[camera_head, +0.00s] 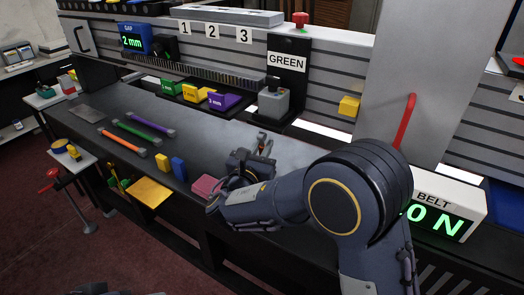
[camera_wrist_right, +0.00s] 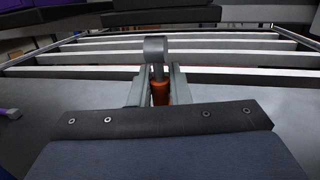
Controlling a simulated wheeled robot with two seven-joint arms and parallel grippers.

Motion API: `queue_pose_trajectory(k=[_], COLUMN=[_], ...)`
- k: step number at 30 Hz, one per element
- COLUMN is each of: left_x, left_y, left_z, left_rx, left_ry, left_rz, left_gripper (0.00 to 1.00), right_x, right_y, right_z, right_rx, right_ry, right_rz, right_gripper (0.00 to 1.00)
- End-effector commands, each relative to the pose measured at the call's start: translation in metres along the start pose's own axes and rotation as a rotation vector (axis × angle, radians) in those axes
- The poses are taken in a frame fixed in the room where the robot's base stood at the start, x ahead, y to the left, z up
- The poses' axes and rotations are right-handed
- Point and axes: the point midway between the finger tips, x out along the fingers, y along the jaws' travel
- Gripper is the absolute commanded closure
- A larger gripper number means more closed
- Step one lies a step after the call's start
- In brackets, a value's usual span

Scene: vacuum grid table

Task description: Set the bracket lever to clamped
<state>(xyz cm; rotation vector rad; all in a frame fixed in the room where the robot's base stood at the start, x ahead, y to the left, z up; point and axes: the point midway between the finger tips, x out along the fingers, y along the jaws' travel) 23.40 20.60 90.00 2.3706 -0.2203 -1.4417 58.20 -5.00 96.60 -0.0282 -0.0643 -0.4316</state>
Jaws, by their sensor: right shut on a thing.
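In the right wrist view, a small lever with an orange-red grip (camera_wrist_right: 160,92) and a grey rounded head (camera_wrist_right: 155,48) stands between the fingers of my right gripper (camera_wrist_right: 156,90). The fingers are shut on its grip. In the head view, the right gripper (camera_head: 262,148) is over the grey bench, in front of the GREEN sign; its own hand and arm hide most of the lever and its bracket. I cannot tell the lever's exact setting. My left gripper does not show in the head view.
Behind stand a grey block (camera_head: 274,101) below the GREEN sign (camera_head: 288,60) and numbered green, yellow and purple blocks (camera_head: 222,101). Coloured rods (camera_head: 122,145) lie at the left. A red lever (camera_head: 404,122) and the BELT box (camera_head: 455,207) are at the right.

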Motion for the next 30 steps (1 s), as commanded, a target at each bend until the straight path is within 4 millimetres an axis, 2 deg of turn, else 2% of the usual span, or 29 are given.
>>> queue_pose_trajectory(k=[3, 12, 21, 30], left_x=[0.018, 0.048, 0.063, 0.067], left_y=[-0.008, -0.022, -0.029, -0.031], left_z=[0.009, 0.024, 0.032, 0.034], left_rx=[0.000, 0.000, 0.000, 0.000], left_ry=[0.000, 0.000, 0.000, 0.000], left_rz=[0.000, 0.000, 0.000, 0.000], left_gripper=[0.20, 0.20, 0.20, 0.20], right_x=[0.001, 0.009, 0.015, 0.017], right_y=[0.000, -0.001, -0.002, -0.003], right_z=[-0.008, -0.005, 0.000, 0.003], right_rx=[-0.016, -0.060, -0.093, -0.107], right_ry=[-0.071, -0.293, -0.464, -0.534], right_rz=[0.001, 0.000, 0.001, 0.002], right_gripper=[1.00, 1.00, 1.00, 1.00])
